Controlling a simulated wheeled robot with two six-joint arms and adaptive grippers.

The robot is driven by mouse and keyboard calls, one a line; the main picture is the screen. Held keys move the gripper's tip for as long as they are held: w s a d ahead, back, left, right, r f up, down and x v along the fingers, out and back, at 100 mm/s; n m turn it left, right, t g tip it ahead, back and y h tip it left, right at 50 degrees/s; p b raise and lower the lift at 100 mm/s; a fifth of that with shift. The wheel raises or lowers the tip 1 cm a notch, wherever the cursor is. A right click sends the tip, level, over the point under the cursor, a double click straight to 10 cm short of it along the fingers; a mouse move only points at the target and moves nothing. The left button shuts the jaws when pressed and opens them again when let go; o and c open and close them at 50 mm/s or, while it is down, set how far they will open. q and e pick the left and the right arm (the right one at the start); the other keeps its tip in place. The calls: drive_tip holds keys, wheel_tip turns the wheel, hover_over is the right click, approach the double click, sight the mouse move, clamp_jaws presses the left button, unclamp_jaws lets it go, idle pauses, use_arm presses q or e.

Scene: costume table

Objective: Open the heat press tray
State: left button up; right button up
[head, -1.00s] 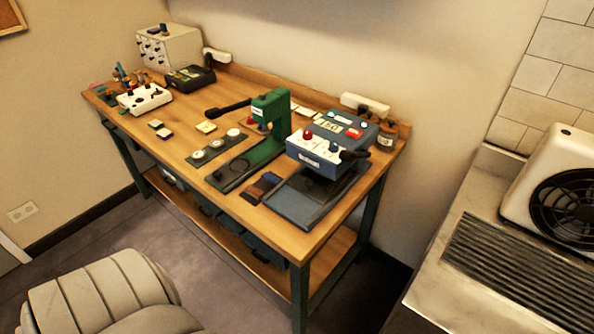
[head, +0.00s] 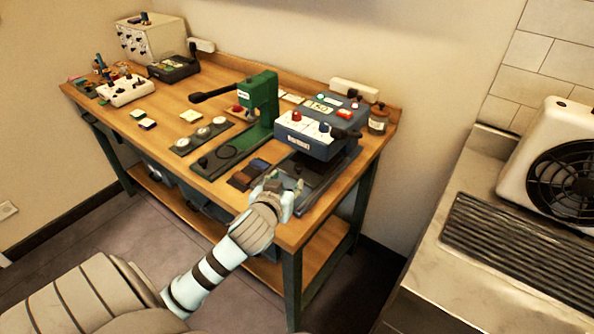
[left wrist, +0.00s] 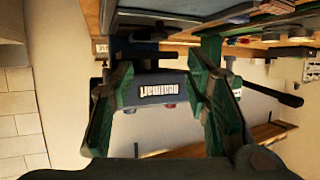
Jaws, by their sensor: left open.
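The heat press (head: 310,138) is a blue-grey box with red and white knobs and a black lever, at the right end of the wooden table. Its dark flat tray (head: 328,182) lies low at the front, under the raised box, and is partly covered by my left gripper. My left gripper (head: 290,186) is open and empty, over the tray's front left part. In the left wrist view its green fingers stand apart, and the press front with a white-lettered label (left wrist: 158,90) shows upside down beyond them. I cannot tell whether a finger touches the tray. My right gripper is out of view.
A green press (head: 262,108) with a black lever stands left of the heat press. Dark blocks (head: 248,173) lie close to my gripper's left. A brown jar (head: 378,119) stands behind right. A metal counter with a fan unit (head: 560,165) is at the right.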

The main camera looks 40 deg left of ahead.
sight(298, 168)
use_arm(q)
drive_tip(key=b+x, duration=0.2)
drive_tip(key=x, duration=1)
drive_tip(key=shift+d+f, duration=0.1)
drive_tip(key=shift+d, duration=0.05)
drive_tip(key=shift+c, duration=0.6)
clamp_jaws()
